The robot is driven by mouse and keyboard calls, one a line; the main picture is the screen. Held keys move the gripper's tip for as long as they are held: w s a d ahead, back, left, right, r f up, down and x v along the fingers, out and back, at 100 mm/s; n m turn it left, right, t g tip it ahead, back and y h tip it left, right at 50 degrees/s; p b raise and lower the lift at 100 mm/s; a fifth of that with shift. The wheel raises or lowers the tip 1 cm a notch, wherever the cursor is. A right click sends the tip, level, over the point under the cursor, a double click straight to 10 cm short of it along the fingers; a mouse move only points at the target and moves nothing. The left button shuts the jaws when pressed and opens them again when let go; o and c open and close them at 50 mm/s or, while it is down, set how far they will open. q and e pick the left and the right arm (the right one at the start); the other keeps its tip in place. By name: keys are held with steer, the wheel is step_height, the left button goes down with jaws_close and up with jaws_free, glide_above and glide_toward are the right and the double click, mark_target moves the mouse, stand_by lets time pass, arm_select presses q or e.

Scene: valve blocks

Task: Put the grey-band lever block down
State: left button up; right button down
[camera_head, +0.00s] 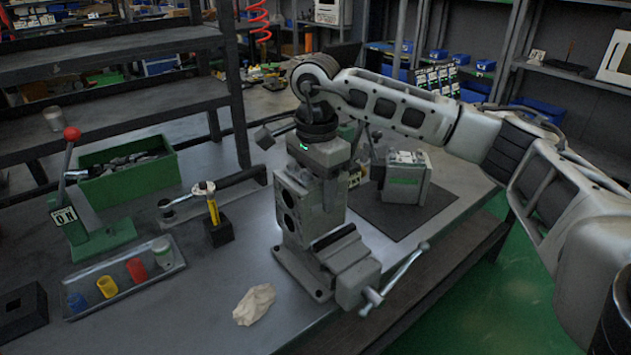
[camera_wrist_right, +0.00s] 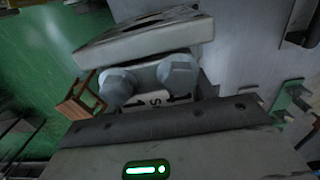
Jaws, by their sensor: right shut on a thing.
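The grey lever block (camera_head: 308,208) has dark round ports on its left side and stands upright under my right gripper (camera_head: 318,162), which is shut on it from above. Its grey band cannot be made out. The block is over the bench vise (camera_head: 345,262); whether its underside touches the vise cannot be told. In the right wrist view two bolt heads and a white label (camera_wrist_right: 157,99) show close in front of my gripper, partly cut off by its housing. My left gripper is not in view.
A green-band block (camera_head: 404,180) stands on a dark mat (camera_head: 385,217). A crumpled cloth (camera_head: 254,304) lies in front. Left are a tray (camera_head: 181,266) of coloured cups, a green lever stand (camera_head: 92,238), a yellow-handled tool (camera_head: 212,205) and a green bin (camera_head: 128,183). The vise handle (camera_head: 397,278) sticks out.

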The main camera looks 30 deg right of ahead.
steer(key=f, duration=0.1)
steer(key=f+p, duration=0.1)
steer(key=shift+w+d+f, duration=0.2)
steer(key=shift+w+f, duration=0.1)
steer(key=shift+f, duration=0.35)
steer(key=shift+f, duration=0.2)
steer(key=c, duration=0.5)
jaws_free()
steer(key=shift+s+f, duration=0.1)
steer(key=shift+s, duration=0.05)
